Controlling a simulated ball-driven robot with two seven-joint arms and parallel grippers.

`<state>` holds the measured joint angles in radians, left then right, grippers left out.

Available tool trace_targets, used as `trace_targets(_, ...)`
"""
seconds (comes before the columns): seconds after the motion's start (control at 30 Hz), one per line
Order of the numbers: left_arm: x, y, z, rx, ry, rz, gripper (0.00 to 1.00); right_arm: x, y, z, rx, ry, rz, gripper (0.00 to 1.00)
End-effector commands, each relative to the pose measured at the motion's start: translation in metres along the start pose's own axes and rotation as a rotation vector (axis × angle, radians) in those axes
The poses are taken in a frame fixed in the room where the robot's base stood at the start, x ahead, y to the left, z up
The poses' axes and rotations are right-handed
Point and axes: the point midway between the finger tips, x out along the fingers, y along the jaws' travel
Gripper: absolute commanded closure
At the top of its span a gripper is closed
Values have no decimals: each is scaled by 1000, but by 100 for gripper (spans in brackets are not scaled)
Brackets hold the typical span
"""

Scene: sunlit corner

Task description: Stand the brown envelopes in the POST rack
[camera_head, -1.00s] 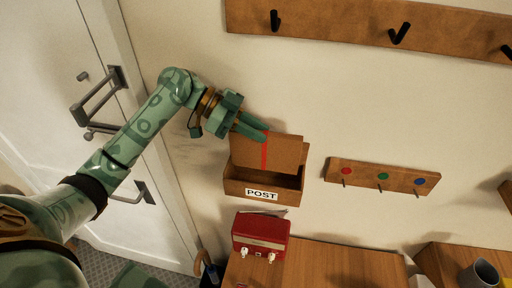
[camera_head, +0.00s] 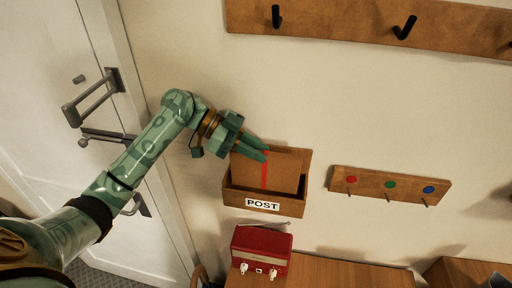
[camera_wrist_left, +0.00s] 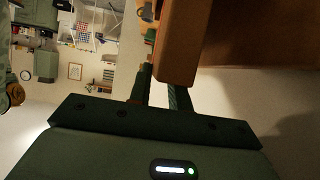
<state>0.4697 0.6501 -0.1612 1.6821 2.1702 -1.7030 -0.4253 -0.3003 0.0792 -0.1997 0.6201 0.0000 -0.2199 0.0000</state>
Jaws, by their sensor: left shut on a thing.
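The POST rack (camera_head: 235,197) is a brown wooden box on the wall with a white POST label on its front. A brown envelope (camera_head: 282,174) with a red stripe stands in the rack's opening, its lower edge hidden behind the front board. My left gripper (camera_head: 264,151) is shut on the envelope's upper part. In the left wrist view a brown edge, seemingly the envelope (camera_wrist_left: 177,50), lies between the fingers. No other brown envelope can be made out. My right gripper is not in view.
A red radio (camera_head: 261,248) with an aerial stands on a wooden cabinet (camera_head: 340,277) below the rack. A board with coloured dots and pegs (camera_head: 410,191) is on the wall to the right. A hook rail (camera_head: 345,20) runs above. A door (camera_head: 40,110) is at left.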

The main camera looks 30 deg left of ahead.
Motion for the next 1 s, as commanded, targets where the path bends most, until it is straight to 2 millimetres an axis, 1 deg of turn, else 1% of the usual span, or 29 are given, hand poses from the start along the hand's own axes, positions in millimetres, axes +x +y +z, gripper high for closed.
trace_targets(0.07, 0, 0, 1, 0, 0, 0, 100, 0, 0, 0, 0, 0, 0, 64)
trace_targets(0.1, 0, 0, 1, 0, 0, 0, 78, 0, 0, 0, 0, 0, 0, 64)
trace_targets(0.17, 0, 0, 0, 0, 0, 0, 61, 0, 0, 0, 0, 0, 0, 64)
trace_targets(0.2, 0, 0, 0, 0, 0, 0, 59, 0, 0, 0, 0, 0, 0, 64)
trace_targets(0.47, 0, 0, -1, 1, 0, 0, 59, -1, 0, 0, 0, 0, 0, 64)
trace_targets(0.57, -5, 0, -11, 3, 2, 0, 59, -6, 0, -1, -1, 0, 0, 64)
trace_targets(0.6, -10, 0, -13, 3, -1, -2, 59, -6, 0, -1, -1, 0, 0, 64)
trace_targets(0.7, -29, -1, -8, 2, -6, -4, 59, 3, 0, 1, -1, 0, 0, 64)
trace_targets(0.9, -66, -1, -8, 1, -4, -2, 59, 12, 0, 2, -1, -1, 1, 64)
trace_targets(1.0, -76, 0, -9, 1, -1, -1, 59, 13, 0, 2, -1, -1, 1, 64)
